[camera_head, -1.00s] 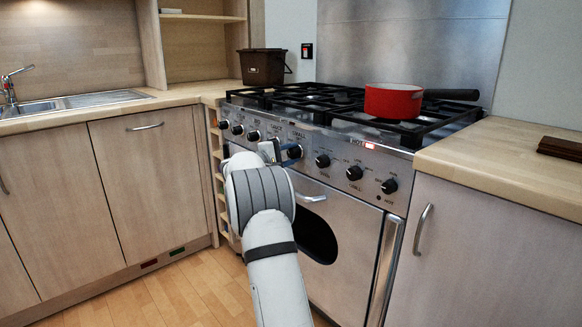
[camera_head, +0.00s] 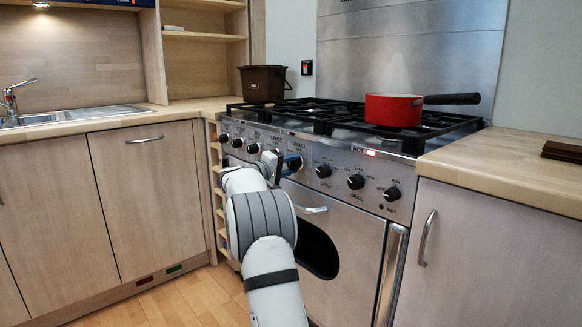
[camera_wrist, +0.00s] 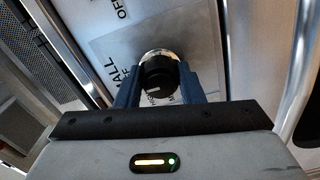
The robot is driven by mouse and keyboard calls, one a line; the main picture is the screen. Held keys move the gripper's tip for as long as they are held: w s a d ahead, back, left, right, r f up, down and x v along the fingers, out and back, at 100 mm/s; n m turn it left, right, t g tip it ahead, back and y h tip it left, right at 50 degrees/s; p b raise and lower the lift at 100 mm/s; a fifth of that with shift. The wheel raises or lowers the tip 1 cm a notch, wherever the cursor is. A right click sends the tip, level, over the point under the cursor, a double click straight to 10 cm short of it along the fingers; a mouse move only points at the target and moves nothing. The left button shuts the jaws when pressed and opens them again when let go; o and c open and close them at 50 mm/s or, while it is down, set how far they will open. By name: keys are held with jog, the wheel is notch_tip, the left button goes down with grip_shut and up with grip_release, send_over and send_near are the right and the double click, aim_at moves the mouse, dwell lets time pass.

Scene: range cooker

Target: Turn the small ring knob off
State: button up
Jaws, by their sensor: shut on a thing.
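The small ring knob (camera_wrist: 158,78) is a black knob with a pale mark and a shiny collar on the cooker's steel front. In the wrist view it sits between the two blue fingers of my gripper (camera_wrist: 160,88), which is shut on it. Lettering ending in "ALL" and the word "OFF" show on the panel beside it. In the head view my gripper (camera_head: 281,163) is at the control panel, left of the black knob (camera_head: 323,171). The gripper and wrist hide most of the held knob there.
A red pan (camera_head: 393,109) stands on the hob, its handle pointing right. A lit red HOT lamp (camera_head: 371,153) is on the panel. A cooker door handle (camera_head: 311,210) lies just below my gripper. A dark bin (camera_head: 263,83) stands on the counter behind.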

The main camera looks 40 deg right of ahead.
jog(key=shift+f, duration=0.1)
jog(key=o, duration=1)
jog(key=shift+a, duration=0.1)
jog(key=a, duration=0.2)
jog(key=a+p, duration=0.1)
jog(key=a, duration=0.2)
jog(key=a+p, duration=0.1)
jog(key=a, duration=0.1)
jog(key=shift+s+a, duration=0.3)
jog(key=s+a+r+y+p, duration=0.6)
jog(key=s+a+r+p, duration=0.1)
jog(key=s+a+p, duration=0.4)
jog(key=s+a+r+n+y+p, duration=0.1)
jog(key=s+a+r+y+p, duration=0.5)
jog(key=s+a+p, duration=0.5)
jog(key=s+a+r+t+y+p, duration=0.1)
jog(key=s+a+r+y+p, duration=0.5)
jog(key=s+a+r+p, duration=0.4)
jog(key=shift+s+a+n+p, duration=0.15)
jog(key=shift+s+a+p, duration=0.15)
jog(key=shift+s+p, duration=0.7)
jog(key=shift+s+a+n+p, duration=0.1)
jog(key=shift+s+a+p, duration=0.25)
jog(key=shift+s+p, duration=0.7)
jog(key=shift+s+a+n+p, duration=0.25)
jog(key=shift+s+p, duration=0.4)
jog(key=shift+p, duration=0.65)
